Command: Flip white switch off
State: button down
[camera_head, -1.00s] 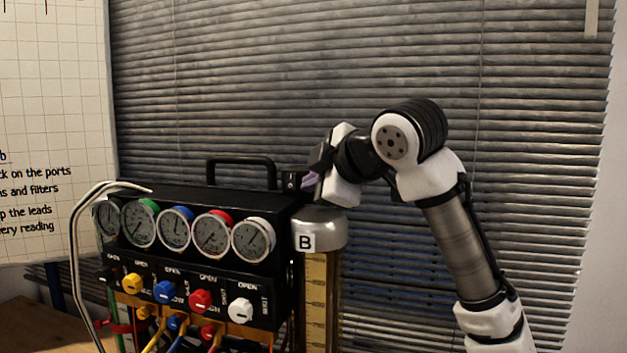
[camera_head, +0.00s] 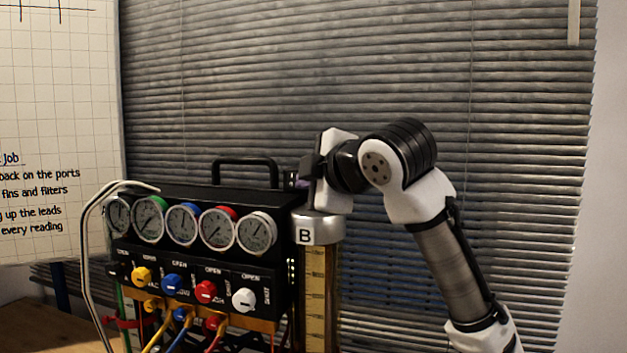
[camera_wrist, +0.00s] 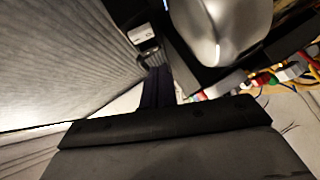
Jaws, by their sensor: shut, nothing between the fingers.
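The black gauge rig (camera_head: 200,262) has a white knob (camera_head: 244,299) at the right end of its front row, between OPEN and SHUT lettering. The wrist view also shows a small white piece (camera_wrist: 141,34) in a black housing; I cannot tell for sure whether it is a switch. My gripper (camera_head: 302,183) is behind the rig's upper right corner, mostly hidden by the rig and the capped cylinder in the head view. In the wrist view its dark fingers (camera_wrist: 156,80) are together and empty, pointing toward the small white piece. Contact cannot be seen.
A cylinder marked B with a silver cap (camera_head: 318,229) stands right of the rig, close below my wrist. Gauges, other coloured knobs and hoses (camera_head: 180,335) crowd the rig's front. Window blinds (camera_head: 480,150) are behind. A carrying handle (camera_head: 245,163) rises on top.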

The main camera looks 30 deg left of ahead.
jog(key=f+b+v, duration=0.1)
jog(key=b+v, duration=0.2)
jog(key=v, duration=0.7)
jog(key=shift+s+b, duration=0.25)
jog(key=shift+b, duration=0.15)
